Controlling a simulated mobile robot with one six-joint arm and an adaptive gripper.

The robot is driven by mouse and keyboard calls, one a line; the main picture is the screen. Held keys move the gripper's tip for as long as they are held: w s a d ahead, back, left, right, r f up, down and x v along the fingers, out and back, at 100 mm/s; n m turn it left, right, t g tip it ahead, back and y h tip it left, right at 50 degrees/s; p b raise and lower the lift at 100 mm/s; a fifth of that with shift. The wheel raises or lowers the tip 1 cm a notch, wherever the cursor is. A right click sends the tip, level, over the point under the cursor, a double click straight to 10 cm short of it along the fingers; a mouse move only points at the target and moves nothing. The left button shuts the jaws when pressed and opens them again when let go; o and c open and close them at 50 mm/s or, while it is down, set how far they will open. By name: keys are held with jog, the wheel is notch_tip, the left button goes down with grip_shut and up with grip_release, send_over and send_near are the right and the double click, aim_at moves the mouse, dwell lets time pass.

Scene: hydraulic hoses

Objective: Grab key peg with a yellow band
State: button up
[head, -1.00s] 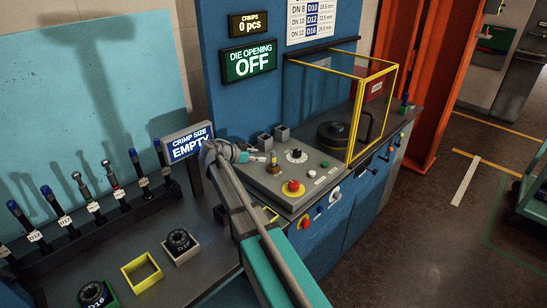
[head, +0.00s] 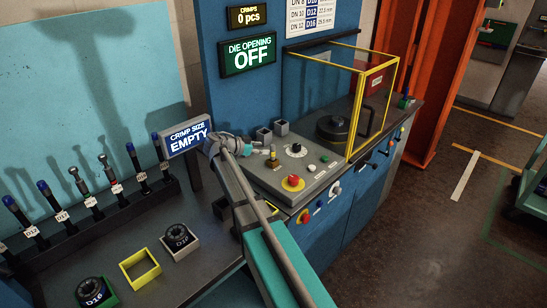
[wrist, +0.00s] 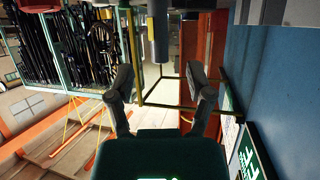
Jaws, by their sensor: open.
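A small upright peg (head: 272,161) with a yellowish part stands on the grey control panel in the head view. It looks like the key peg, but it is too small to make out a band clearly. My gripper (head: 262,150) is just to the left of the peg and apart from it. The wrist view shows my gripper (wrist: 160,88) with its two fingers spread and nothing held between them. A grey-blue cylinder (wrist: 158,36) shows beyond the fingers there; I cannot tell what it is.
The control panel has a red-and-yellow emergency button (head: 293,182) and several knobs. A yellow-framed guard (head: 352,110) stands behind it to the right. Blue-topped tools (head: 133,157) stand in a rack at the left.

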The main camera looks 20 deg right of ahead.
aim_at(273, 148)
jog(key=shift+b+x, duration=0.9)
jog(key=shift+x, duration=1.65)
jog(key=shift+c, duration=0.3)
jog(key=shift+r, duration=0.1)
grip_shut()
